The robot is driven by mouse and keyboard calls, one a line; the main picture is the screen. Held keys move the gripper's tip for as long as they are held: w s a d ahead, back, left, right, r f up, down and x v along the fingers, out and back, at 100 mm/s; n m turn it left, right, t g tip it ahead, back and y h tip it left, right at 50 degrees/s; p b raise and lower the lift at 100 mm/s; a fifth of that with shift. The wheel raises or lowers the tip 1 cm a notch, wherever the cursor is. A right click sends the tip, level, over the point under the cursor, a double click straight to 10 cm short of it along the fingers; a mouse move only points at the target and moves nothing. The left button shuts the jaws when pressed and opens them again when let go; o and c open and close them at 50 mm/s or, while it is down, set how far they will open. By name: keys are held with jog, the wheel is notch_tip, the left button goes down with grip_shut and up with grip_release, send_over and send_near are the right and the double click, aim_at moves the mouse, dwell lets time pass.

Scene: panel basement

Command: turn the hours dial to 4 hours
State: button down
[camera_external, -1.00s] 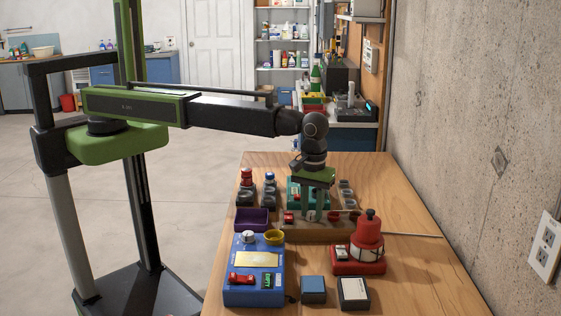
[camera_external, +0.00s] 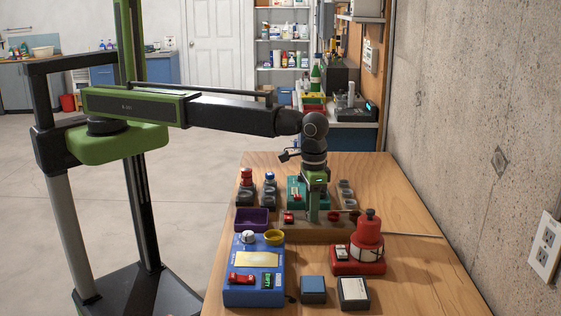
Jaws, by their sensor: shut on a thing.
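My gripper (camera_external: 312,220) points straight down over a low brown panel (camera_external: 297,231) and is shut at its top. It is seen nearly edge-on, so one finger hides most of the other. The hours dial appears to be between the fingers, hidden by them. The dial's pointer and hour marks cannot be read from here. A red switch (camera_external: 289,217) sits on the panel left of the fingers, and red knobs (camera_external: 335,216) sit to the right.
A teal box (camera_external: 294,196) stands just behind the panel. A purple tray (camera_external: 251,220) and blue device (camera_external: 243,294) lie left and in front. A red beacon-like object (camera_external: 367,238) stands at front right.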

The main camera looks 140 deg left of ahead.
jog(key=m, duration=0.4)
jog(key=shift+m, duration=0.3)
jog(key=m, duration=0.3)
jog(key=shift+m, duration=0.4)
jog(key=m, duration=0.4)
jog(key=shift+m, duration=1.9)
jog(key=c, duration=1.1)
grip_release()
jog(key=shift+r, duration=0.1)
